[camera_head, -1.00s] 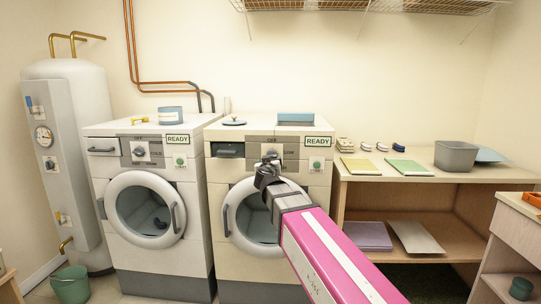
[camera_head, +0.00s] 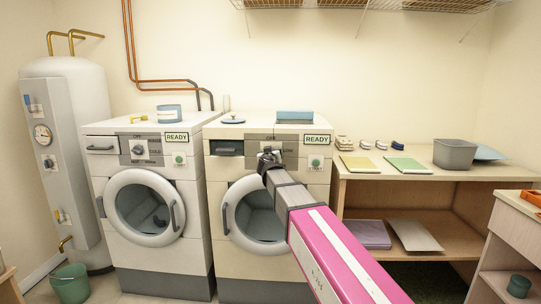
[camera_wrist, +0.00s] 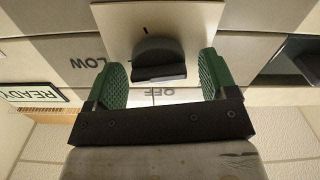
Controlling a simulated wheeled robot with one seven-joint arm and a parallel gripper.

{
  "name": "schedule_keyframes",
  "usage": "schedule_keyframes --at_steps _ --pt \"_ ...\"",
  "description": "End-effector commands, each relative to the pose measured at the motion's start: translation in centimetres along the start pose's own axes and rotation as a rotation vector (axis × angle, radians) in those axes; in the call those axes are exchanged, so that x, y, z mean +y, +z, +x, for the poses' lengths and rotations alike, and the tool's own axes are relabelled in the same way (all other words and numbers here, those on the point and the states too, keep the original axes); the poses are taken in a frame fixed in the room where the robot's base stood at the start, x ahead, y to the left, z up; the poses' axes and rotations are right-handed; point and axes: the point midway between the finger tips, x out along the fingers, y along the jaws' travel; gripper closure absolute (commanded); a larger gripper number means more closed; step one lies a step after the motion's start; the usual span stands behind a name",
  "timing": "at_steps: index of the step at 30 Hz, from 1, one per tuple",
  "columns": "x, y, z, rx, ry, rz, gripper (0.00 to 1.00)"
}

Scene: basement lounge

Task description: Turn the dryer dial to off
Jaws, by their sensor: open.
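The dryer is the right-hand white machine (camera_head: 225,172) in the head view, with its dial on the grey upper panel, mostly hidden behind my gripper (camera_head: 268,157). In the wrist view the dark dial knob (camera_wrist: 158,56) stands on a pale square plate (camera_wrist: 185,20). My gripper (camera_wrist: 160,80) is open, with one green fingertip on each side of the knob and gaps between. An upside-down "OFF" label (camera_wrist: 160,93) shows below the knob, and "LOW" (camera_wrist: 88,62) to its left. I cannot tell clearly where the knob points.
The left machine (camera_head: 150,165) has a similar dial (camera_head: 138,150). On the dryer are a READY display (camera_head: 317,139), a start button (camera_head: 315,162), and a dark drawer opening (camera_head: 229,148). A blue box (camera_head: 295,117) sits on top. A wooden shelf unit (camera_head: 440,178) stands to the right.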

Motion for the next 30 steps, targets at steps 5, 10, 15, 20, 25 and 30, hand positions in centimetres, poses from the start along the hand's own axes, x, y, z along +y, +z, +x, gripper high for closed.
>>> schedule_keyframes --at_steps 5,10,15,20,25,30 --pt "0.03 0.00 -0.05 0.000 0.000 0.000 0.31" --pt "0.03 0.00 -0.06 0.000 0.000 0.000 0.69" --pt "0.02 -0.01 -0.06 0.000 0.000 -0.006 0.69" --pt "0.00 -0.01 -0.07 0.000 0.000 -0.042 0.69" --pt "-0.04 -0.02 -0.06 0.001 0.001 -0.133 0.69" --pt "-0.11 -0.01 -0.06 0.001 0.001 -0.270 0.69"
